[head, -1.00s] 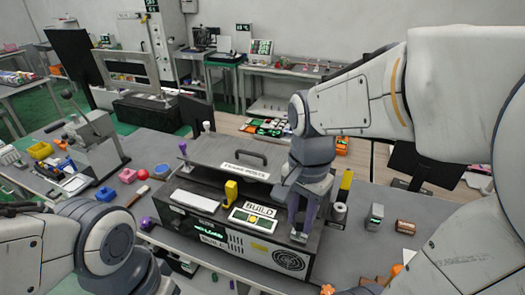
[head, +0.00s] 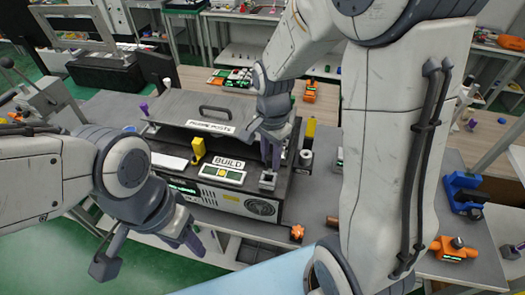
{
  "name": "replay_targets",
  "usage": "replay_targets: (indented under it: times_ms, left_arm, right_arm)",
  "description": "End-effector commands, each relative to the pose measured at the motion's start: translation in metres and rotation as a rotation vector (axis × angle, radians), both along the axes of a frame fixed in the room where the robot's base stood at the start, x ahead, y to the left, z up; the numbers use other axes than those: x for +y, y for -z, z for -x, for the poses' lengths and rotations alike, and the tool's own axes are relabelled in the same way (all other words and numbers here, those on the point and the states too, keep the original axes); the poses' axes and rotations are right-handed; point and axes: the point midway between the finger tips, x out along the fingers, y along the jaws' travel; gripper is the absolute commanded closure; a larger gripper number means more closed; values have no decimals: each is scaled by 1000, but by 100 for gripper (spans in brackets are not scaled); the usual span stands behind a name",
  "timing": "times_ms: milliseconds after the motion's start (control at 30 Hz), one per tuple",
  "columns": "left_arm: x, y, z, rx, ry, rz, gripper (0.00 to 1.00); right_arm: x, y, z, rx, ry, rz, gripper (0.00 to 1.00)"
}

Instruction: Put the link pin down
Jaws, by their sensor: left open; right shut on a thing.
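My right gripper (head: 271,163) reaches down to the fixture's right front corner, pointing downward. It is shut on the link pin, which the fingers mostly hide, just above a small grey block (head: 267,180) on the fixture. I cannot tell whether the pin touches that block. My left gripper (head: 149,254) is open and empty in front of the fixture's left side, beyond the table's front edge.
A yellow handle (head: 198,149) and a grey plate with a dark grip (head: 216,110) are on the fixture. A purple-topped post (head: 144,108) stands at its back left. My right arm covers much of the right side.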

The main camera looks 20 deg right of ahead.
Motion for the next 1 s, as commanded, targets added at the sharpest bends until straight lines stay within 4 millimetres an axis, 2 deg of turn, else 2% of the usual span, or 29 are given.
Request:
replay_targets:
  times_ms: [167, 400, 833, 867, 900, 933, 1000]
  left_arm:
    - [0, -5, 0, 0, 1, 0, 50]
    - [0, -14, 0, 0, 2, 0, 50]
    - [0, -9, 0, 0, 2, 0, 50]
    - [0, -10, 0, 0, 2, 0, 50]
    - [0, -11, 0, 0, 2, 0, 50]
    - [0, -11, 0, 0, 2, 0, 50]
    - [0, -11, 0, 0, 2, 0, 50]
  right_arm:
    - [2, 10, -6, 3, 0, 0, 100]
    - [2, 41, -5, 3, 1, 0, 100]
    - [1, 49, -5, -1, 1, 0, 100]
    - [1, 48, -5, -1, 1, 0, 58]
    - [1, 47, -5, -1, 1, 0, 42]
    - [1, 47, -5, -1, 1, 0, 39]
    - [1, 47, -5, -1, 1, 0, 39]
